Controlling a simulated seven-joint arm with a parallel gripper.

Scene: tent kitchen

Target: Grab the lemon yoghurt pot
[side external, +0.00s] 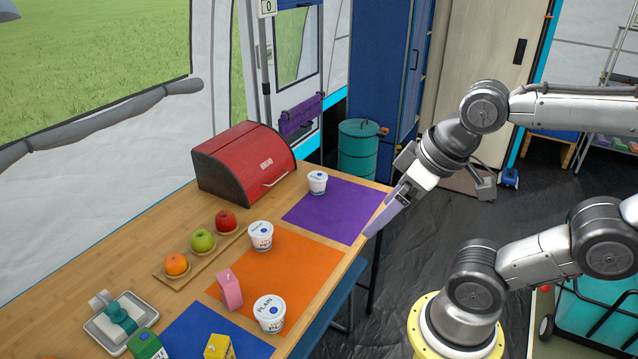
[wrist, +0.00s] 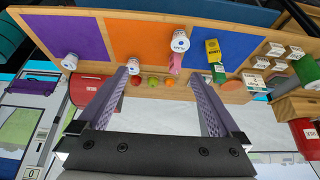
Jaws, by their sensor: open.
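Three white yoghurt pots stand upright on the table. The nearest one (side external: 269,314) reads "PLAIN" and sits on the orange mat. A second pot (side external: 261,236) stands at the orange mat's far left edge, and a third (side external: 318,182) at the purple mat's left edge. I cannot read their labels well enough to tell which is lemon. In the wrist view the pots appear at the left (wrist: 72,61), beside the left finger (wrist: 132,66) and at upper middle (wrist: 181,41). My gripper (side external: 380,218) is open and empty, near the table's right edge beside the purple mat, apart from every pot.
A pink carton (side external: 230,290) stands left of the plain pot. A yellow carton (side external: 219,347) and a green carton (side external: 146,345) stand near the blue mat (side external: 240,339). A fruit board (side external: 164,276) and red bread bin (side external: 250,165) lie along the back. The purple mat (side external: 340,212) is mostly bare.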

